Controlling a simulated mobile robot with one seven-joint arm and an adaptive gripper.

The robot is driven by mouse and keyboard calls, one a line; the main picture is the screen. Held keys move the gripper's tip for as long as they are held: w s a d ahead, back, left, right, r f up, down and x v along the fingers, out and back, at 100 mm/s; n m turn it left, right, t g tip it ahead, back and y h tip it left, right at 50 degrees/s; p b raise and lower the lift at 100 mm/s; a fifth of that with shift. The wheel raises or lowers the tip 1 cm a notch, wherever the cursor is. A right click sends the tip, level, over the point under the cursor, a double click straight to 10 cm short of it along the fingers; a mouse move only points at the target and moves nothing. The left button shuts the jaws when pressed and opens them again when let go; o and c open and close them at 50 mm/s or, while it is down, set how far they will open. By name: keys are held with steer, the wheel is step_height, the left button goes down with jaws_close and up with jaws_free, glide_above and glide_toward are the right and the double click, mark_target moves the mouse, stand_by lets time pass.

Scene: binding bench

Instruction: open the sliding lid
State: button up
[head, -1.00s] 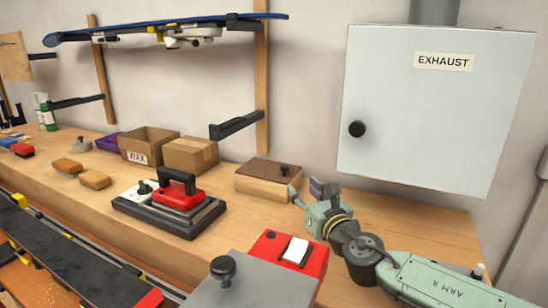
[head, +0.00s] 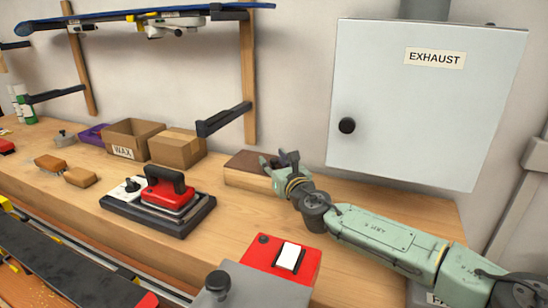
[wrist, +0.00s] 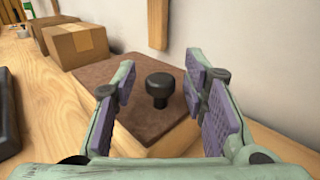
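A wooden box with a brown sliding lid (head: 244,160) stands on the bench near the wall. The lid (wrist: 114,93) lies flat over the box in the wrist view, with a black knob (wrist: 160,88) standing up from it. My gripper (head: 278,162) is at the right end of the box. In the wrist view my gripper (wrist: 163,92) is open, with one purple-padded finger on each side of the knob and visible gaps to both. In the head view the knob is hidden behind my gripper.
A cardboard box (head: 178,147) and an open box marked WAX (head: 133,138) stand left of the lidded box. A red waxing iron (head: 168,190) on a dark base is nearer. The exhaust cabinet (head: 425,105) hangs at right. Bare bench (head: 240,218) lies in front.

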steer(key=shift+w, duration=0.15)
steer(key=shift+c, duration=0.2)
jaws_close()
stand_by(0.7)
